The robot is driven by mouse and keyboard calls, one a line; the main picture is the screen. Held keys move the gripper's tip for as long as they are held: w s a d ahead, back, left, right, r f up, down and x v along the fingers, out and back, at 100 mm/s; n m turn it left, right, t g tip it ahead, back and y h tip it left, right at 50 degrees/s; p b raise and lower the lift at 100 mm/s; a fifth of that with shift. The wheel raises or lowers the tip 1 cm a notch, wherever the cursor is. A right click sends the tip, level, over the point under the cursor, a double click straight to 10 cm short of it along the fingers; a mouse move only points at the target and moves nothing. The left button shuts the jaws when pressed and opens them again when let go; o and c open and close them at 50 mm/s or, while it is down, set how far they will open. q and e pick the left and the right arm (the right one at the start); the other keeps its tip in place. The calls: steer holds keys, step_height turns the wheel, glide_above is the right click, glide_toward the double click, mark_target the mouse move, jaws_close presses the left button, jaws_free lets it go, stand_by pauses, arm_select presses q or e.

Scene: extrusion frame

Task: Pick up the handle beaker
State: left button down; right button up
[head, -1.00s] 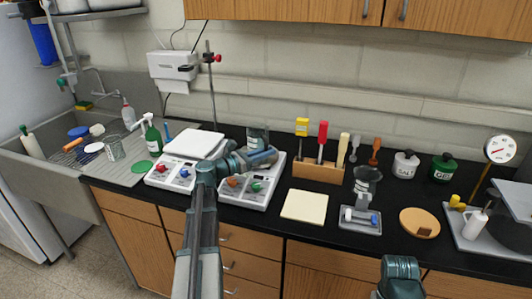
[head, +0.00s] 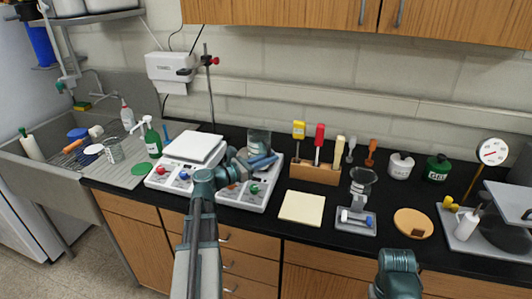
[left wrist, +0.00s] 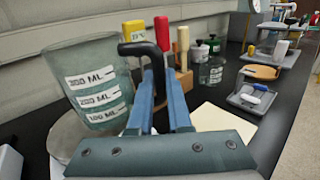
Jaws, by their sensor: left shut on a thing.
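The handle beaker (head: 259,142) is a clear glass vessel at the back of the right-hand hotplate in the head view. In the left wrist view the beaker (left wrist: 95,85) fills the left side, with white volume labels, a slight tilt in the picture and a black handle (left wrist: 138,48). My left gripper (head: 264,163) has its blue fingers (left wrist: 160,80) closed on that handle. I cannot tell whether the beaker's base is touching the hotplate. Only a dark link of my right arm shows at the bottom of the head view; its gripper is out of view.
Two white hotplates (head: 240,195) stand side by side, with a retort stand (head: 211,100) behind. A wooden tool block (head: 315,173), a cream pad (head: 302,208) and a small scale with a glass vessel (head: 356,221) are to the right. A sink (head: 50,180) is at the left.

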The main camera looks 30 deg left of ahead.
arm_select(q)
steer(key=s+d, duration=0.6)
steer(key=shift+s+r+p, duration=0.3)
steer(key=shift+r+p, duration=0.05)
steer(key=shift+r, duration=0.05)
steer(key=c, duration=1.5)
jaws_free()
jaws_close()
steer(key=shift+d, duration=0.1)
